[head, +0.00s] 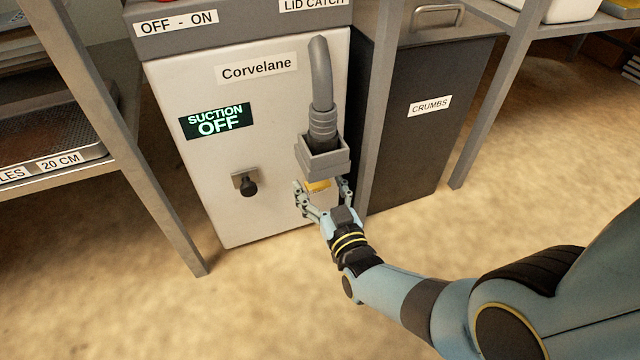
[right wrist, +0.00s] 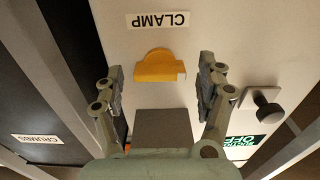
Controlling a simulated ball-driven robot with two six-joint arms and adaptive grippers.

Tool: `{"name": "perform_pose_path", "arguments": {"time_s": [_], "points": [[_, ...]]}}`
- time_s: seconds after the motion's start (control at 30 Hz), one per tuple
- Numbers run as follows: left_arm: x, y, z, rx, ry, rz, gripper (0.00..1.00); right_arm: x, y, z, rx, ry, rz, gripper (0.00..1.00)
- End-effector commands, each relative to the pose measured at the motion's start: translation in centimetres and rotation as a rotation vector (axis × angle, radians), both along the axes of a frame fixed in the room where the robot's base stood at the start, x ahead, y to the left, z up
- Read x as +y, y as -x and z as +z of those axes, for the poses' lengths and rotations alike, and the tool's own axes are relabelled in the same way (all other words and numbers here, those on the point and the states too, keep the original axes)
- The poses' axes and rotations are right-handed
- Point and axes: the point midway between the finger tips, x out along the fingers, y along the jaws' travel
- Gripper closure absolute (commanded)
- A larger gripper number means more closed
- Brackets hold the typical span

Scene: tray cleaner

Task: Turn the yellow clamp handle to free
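The yellow clamp handle (head: 318,185) is on the lower front of the white Corvelane machine (head: 290,100), mostly hidden below a grey hose fitting in the head view. In the right wrist view the handle (right wrist: 160,66) shows in full, beside a CLAMP label (right wrist: 158,20). My right gripper (head: 322,191) is open in front of the handle. In the right wrist view its two fingers (right wrist: 160,85) stand apart on either side of the handle, with a gap on both sides. My left gripper is not in view.
A grey hose (head: 321,75) and its square fitting (head: 323,158) hang just above my right gripper. A black knob (head: 248,187) sticks out to the left. A dark CRUMBS bin (head: 425,130) stands at right behind a grey post. The SUCTION display (head: 216,121) reads OFF.

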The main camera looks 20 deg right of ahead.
Motion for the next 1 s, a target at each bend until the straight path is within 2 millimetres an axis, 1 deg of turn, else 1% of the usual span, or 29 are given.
{"name": "perform_pose_path", "arguments": {"time_s": [0.03,0.07,0.43,0.47,0.77,1.0], "points": [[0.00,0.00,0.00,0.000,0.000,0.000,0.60,0.00,0.00,0.00,0.000,0.000,0.000,0.30],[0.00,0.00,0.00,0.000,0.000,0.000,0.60,0.00,0.00,0.00,0.000,0.000,0.000,0.33],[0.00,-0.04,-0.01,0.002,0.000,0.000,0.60,-0.01,0.02,0.00,0.000,0.000,0.000,0.82],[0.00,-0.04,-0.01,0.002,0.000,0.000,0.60,-0.01,0.02,-0.01,0.000,0.000,0.000,0.83],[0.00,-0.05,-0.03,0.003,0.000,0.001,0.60,0.01,0.03,-0.01,-0.001,0.042,0.000,0.83],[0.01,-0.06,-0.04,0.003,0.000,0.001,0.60,0.07,0.05,-0.03,-0.006,0.184,0.000,0.83]]}}
